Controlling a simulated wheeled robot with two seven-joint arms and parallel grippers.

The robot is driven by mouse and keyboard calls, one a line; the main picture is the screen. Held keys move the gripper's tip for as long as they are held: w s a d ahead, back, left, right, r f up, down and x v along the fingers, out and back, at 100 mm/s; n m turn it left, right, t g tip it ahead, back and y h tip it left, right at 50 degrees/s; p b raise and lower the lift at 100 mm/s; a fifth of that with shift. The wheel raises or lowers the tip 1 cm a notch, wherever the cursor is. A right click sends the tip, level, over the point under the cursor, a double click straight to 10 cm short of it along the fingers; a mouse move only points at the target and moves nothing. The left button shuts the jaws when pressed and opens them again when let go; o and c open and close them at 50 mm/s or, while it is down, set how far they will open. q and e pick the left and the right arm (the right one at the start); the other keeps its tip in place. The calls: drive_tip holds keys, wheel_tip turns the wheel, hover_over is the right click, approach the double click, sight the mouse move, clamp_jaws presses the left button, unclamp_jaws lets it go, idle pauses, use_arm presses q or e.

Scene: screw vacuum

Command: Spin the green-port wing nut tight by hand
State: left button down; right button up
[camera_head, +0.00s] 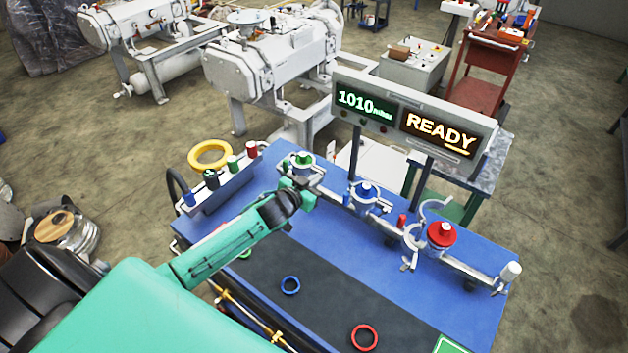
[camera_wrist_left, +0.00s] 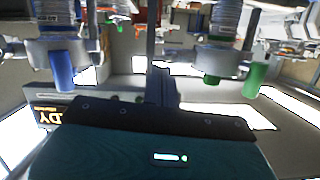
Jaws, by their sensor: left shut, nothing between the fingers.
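The green port (camera_head: 303,160) has a green top and a silver clamp around it, at the back left of the blue bench. Its wing nut is too small to make out in the head view. My left gripper (camera_head: 299,186) is at the near side of this port and hides part of the clamp; I cannot tell whether they touch. It is shut and empty. In the left wrist view, which looks upside down, a green cylinder (camera_wrist_left: 255,79) hangs at the right and a blue cylinder (camera_wrist_left: 62,71) at the left. My right gripper is not in view.
A display (camera_head: 412,118) reading 1010 and READY rises behind.

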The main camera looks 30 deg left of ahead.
use_arm(q)
drive_tip(key=shift+d+f+m+y, duration=0.2)
drive_tip(key=shift+m+y, duration=0.1)
drive_tip(key=shift+m, duration=0.4)
drive_tip(key=shift+m+b, duration=0.3)
drive_tip(key=shift+b, duration=0.1)
drive_tip(key=shift+s+d+f+m+y+b, duration=0.15)
drive_tip(key=shift+f+m+y+b, duration=0.2)
drive_tip(key=shift+m, duration=0.45)
drive_tip(key=shift+d+f+m+t+y+b, duration=0.15)
drive_tip(key=shift+m+t+y+b, duration=0.15)
drive_tip(key=shift+m+b, duration=0.6)
drive_tip(key=shift+f+m+y+b, duration=0.25)
drive_tip(key=shift+m+b, duration=0.25)
drive_tip(key=shift+m, duration=0.4)
drive_tip(key=shift+f+m+t+b, duration=0.15)
drive_tip(key=shift+m+t+b, duration=0.25)
drive_tip(key=shift+m+b, duration=0.3)
idle(0.4)
drive_tip(key=shift+f+m+y+b, duration=0.2)
drive_tip(key=shift+m+y+b, duration=0.1)
drive_tip(key=shift+m+b, duration=0.25)
idle(0.8)
drive_tip(key=shift+f+m+t+b, duration=0.2)
drive_tip(key=shift+m+t+b, duration=0.2)
drive_tip(key=shift+m+b, duration=0.4)
idle(1.0)
